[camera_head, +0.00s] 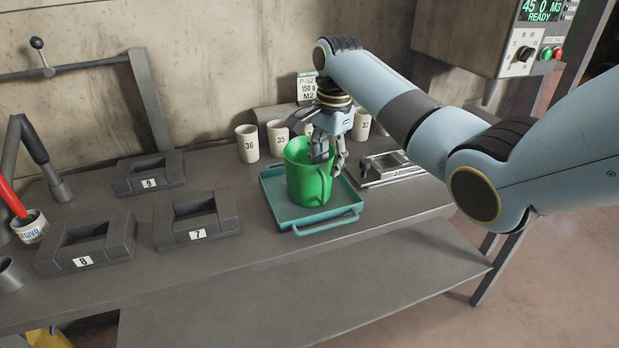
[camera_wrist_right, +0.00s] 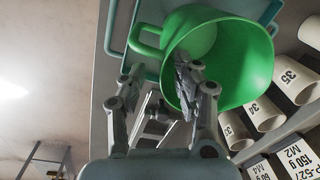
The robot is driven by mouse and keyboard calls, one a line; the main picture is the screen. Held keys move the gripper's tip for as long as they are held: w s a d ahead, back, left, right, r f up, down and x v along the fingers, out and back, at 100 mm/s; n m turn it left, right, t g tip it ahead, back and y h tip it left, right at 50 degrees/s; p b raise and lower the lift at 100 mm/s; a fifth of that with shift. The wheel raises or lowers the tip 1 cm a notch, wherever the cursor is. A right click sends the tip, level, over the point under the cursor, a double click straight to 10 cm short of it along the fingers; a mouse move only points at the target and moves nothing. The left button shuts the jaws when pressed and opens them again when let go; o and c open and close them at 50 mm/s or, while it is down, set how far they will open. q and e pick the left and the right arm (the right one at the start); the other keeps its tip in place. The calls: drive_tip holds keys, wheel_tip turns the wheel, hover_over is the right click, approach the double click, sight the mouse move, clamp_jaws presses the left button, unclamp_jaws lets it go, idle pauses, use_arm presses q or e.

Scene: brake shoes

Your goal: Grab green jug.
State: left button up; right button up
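The green jug (camera_head: 300,182) stands upright on a teal tray (camera_head: 283,213), its open mouth up and its handle toward the front right. It also shows in the right wrist view (camera_wrist_right: 232,62), with the handle at its upper left. My right gripper (camera_head: 329,154) reaches down at the right side of the jug's mouth. Its fingers are spread, and the rim's near side lies between them in the right wrist view (camera_wrist_right: 158,92). One finger overlaps the mouth and the other is outside. Contact with the wall cannot be told. My left gripper is not in view.
White numbered cups (camera_head: 247,143) stand close behind the tray, with a label card (camera_head: 307,88). A metal fixture (camera_head: 385,166) lies right of the tray. Dark numbered frames (camera_head: 196,219) and a can (camera_head: 30,227) are on the left. Bare bench shows in front of the tray.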

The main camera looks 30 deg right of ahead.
drive_tip(key=f, duration=0.2)
drive_tip(key=w+f, duration=0.1)
drive_tip(key=f, duration=0.2)
drive_tip(key=shift+f, duration=0.1)
drive_tip(key=shift+c, duration=0.4)
drive_tip(key=c, duration=0.5)
clamp_jaws()
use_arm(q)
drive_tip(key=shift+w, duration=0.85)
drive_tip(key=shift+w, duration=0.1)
